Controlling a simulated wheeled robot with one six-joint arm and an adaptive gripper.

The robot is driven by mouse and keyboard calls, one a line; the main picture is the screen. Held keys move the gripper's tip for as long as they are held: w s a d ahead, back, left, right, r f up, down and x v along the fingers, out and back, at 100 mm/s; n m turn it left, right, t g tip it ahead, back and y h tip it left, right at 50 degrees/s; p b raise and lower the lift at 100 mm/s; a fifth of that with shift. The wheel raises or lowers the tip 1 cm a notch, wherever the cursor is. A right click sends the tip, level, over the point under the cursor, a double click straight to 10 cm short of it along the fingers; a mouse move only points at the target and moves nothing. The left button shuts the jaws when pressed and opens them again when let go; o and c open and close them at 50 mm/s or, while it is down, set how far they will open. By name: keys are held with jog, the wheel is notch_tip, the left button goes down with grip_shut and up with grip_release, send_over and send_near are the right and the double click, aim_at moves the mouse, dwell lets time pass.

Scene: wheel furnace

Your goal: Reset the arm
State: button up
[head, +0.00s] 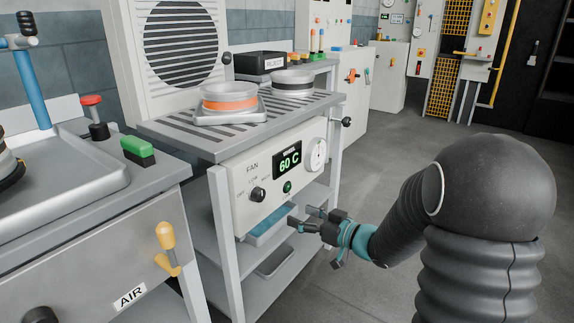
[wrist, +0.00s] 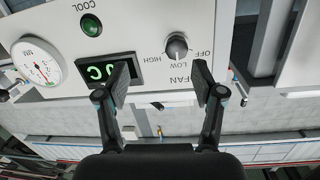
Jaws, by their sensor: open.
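My gripper (head: 302,216) is open and empty, in front of the fan control panel (head: 236,186) and just below its lower edge in the head view. My black arm bends in from the lower right. In the wrist view, the two fingers of my gripper (wrist: 160,78) stand apart with nothing between them. The panel (wrist: 140,30) shows upside down there, with its fan knob (wrist: 177,46), green button (wrist: 91,25), lit display (wrist: 95,70) and dial gauge (wrist: 38,62). The left finger covers part of the display. In the head view the display (head: 288,161) reads 60 C.
On the slatted table (head: 180,135) are an orange-banded wheel (head: 230,100) on a plate and a dark-banded wheel (head: 292,85). A box marked REJECT (head: 262,64) stands behind. A bench (head: 80,205) with an AIR panel is at left. Floor (head: 390,150) at right is clear.

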jog(key=w+d+f+m+h, duration=0.2)
jog(key=d+f+m+h, duration=0.1)
jog(key=d+f+h, duration=0.6)
jog(key=s+d+m+g+h, duration=0.3)
jog(key=s+d+h, duration=0.2)
jog(key=s+d, duration=0.3)
jog(key=s+a+r+g, duration=0.1)
jog(key=s+r, duration=0.3)
jog(key=s, duration=0.4)
jog(key=s+a+r+m+y, duration=0.1)
jog(key=s+a+r, duration=0.3)
jog(key=s, duration=0.5)
jog(key=s+a+r+m+g, duration=0.1)
jog(key=s+a+r, duration=0.2)
jog(key=s+r, duration=0.2)
jog(key=shift+s+r+g+y, duration=0.3)
jog(key=shift+s+r, duration=0.05)
jog(key=shift+s, duration=1.35)
